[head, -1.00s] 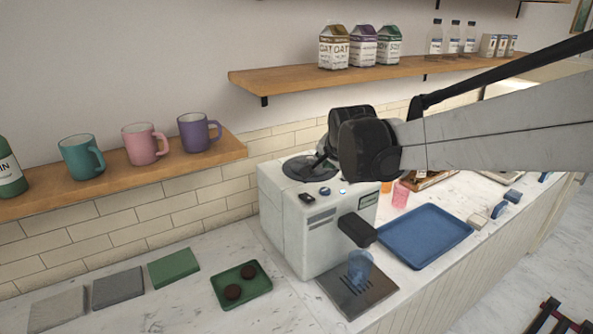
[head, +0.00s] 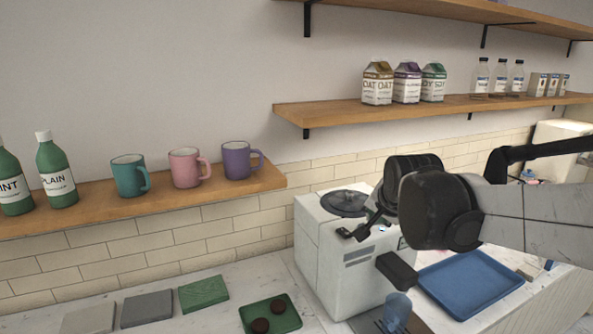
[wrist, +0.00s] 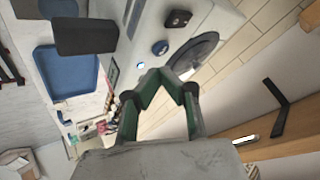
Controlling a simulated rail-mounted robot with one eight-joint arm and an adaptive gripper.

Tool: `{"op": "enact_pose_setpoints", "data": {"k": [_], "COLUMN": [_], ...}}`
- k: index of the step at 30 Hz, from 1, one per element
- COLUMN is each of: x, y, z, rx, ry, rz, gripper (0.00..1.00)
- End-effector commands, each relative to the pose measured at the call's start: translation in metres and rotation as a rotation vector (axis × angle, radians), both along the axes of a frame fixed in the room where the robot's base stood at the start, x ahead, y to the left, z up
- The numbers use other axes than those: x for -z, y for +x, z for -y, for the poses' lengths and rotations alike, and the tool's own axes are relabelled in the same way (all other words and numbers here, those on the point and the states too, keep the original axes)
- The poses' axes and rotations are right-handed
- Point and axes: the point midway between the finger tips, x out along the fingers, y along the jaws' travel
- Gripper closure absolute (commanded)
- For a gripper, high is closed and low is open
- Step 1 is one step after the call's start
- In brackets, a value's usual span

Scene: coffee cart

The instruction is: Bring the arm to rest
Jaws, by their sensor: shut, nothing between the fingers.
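My gripper (head: 360,230) shows in the head view in front of the upper part of the white coffee machine (head: 335,255), partly hidden by my dark wrist. In the wrist view, the gripper's green-edged fingers (wrist: 155,82) meet at the tips, shut and empty. The machine's top and knobs (wrist: 160,47) lie beyond them. I cannot tell whether the fingertips touch the machine.
A translucent blue cup (head: 397,308) stands under the machine's spout. A blue tray (head: 470,284) lies to the right, and a green tray (head: 285,318) with two dark discs to the left. Mugs (head: 186,167) and bottles stand on the lower shelf (head: 100,208). Cartons (head: 406,85) stand on a higher shelf (head: 350,113).

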Motion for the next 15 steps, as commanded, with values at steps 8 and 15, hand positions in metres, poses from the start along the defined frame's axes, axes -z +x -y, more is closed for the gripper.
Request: {"op": "enact_pose_setpoints", "data": {"k": [8,15], "x": [0.044,0.091], "y": [-0.096,-0.172], "z": [0.001,0.000], "rx": [-0.169,-0.322], "ry": [-0.145,-0.261], "rz": [-0.055,-0.098], "gripper": [1.00,1.00]}}
